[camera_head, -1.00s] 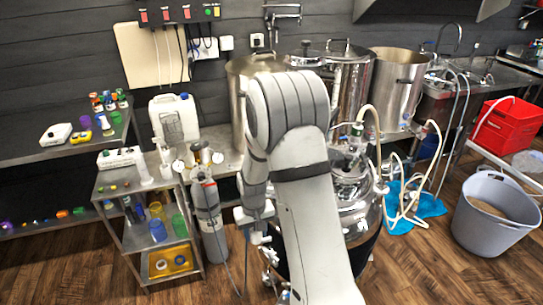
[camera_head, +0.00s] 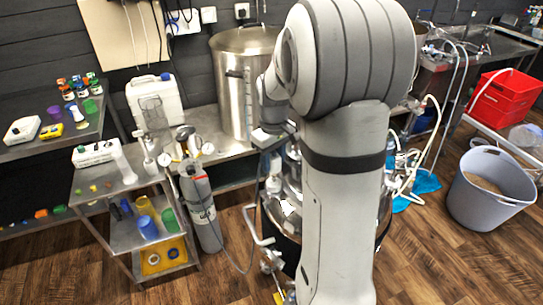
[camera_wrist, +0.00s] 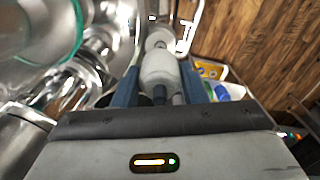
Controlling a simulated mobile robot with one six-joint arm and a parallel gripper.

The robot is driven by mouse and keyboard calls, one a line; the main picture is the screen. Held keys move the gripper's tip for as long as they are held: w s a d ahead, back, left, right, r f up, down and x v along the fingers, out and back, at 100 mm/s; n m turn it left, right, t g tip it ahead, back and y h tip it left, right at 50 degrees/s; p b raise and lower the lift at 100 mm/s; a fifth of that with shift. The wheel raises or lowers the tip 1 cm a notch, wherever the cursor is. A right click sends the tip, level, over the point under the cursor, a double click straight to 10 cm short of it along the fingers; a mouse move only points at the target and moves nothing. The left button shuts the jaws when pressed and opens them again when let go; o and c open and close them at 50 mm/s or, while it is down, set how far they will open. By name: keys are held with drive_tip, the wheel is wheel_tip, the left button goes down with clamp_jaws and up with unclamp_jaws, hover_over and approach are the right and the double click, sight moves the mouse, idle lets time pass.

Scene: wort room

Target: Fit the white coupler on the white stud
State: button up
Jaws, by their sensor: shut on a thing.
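My gripper (camera_wrist: 162,84) is shut on the white coupler (camera_wrist: 160,68), a pale rounded piece between the two blue-grey fingers in the wrist view. A small pale round part (camera_wrist: 158,38) shows just beyond the coupler; I cannot tell whether it is the white stud or whether they touch. In the head view my gripper (camera_head: 271,143) is left of my large arm link, above the shiny steel vessel (camera_head: 287,220). My arm hides much of that vessel, and I cannot make out the stud there.
A white bent pipe (camera_head: 255,226) stands at the vessel's left side. A gas cylinder (camera_head: 200,205) with a thin hose is further left, beside a shelved cart (camera_head: 122,232). A tall steel pot (camera_head: 232,90) stands behind. A grey tub (camera_head: 487,195) is on the floor at right.

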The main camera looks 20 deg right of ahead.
sight(273, 155)
drive_tip(key=shift+f+b, duration=1.25)
drive_tip(key=shift+f, duration=0.9)
drive_tip(key=shift+f+b, duration=0.45)
drive_tip(key=shift+f, duration=0.1)
drive_tip(key=o, duration=0.7)
drive_tip(key=shift+r+p, duration=4)
drive_tip(key=shift+r, duration=1.55)
